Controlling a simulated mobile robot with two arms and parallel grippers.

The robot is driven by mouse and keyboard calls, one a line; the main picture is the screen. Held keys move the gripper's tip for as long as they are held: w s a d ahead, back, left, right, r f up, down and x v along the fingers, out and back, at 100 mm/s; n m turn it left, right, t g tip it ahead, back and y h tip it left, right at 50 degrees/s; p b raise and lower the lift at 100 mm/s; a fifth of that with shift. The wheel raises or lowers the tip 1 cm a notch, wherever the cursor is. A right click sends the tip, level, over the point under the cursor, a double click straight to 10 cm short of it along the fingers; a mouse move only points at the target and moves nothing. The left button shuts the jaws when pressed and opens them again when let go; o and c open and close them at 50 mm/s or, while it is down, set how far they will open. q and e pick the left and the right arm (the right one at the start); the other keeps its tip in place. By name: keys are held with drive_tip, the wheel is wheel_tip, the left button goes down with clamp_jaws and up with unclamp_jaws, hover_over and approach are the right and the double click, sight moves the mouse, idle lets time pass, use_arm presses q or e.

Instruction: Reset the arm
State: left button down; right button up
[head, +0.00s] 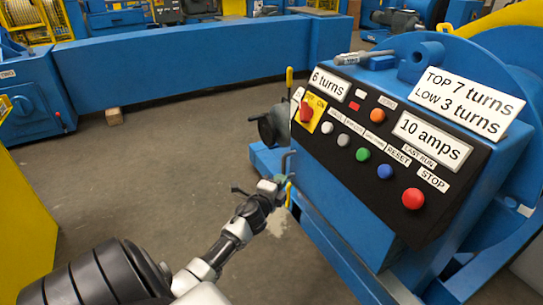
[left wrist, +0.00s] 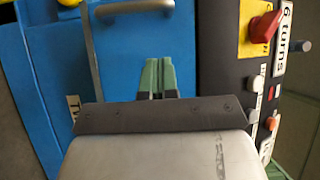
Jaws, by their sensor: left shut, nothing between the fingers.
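My left arm reaches in from the lower left of the head view. Its gripper (head: 284,178) is beside the left side of the blue machine's control box, below the red rotary switch. In the left wrist view the gripper's two green fingertips (left wrist: 158,75) are together, with nothing between them. They point toward a blue panel (left wrist: 180,40) with a grey handle (left wrist: 135,8). The black control panel (head: 350,150) carries several buttons, including a red stop button (head: 413,198) and a green one (head: 363,154). My right gripper does not show.
The red switch (head: 306,111) sits on a yellow plate. A grey handwheel (head: 270,128) sticks out left of the control box. A long blue beam (head: 190,75) crosses the back.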

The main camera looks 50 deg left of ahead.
use_arm(q)
drive_tip(key=shift+p+v, duration=0.4)
drive_tip(key=shift+v, duration=2.25)
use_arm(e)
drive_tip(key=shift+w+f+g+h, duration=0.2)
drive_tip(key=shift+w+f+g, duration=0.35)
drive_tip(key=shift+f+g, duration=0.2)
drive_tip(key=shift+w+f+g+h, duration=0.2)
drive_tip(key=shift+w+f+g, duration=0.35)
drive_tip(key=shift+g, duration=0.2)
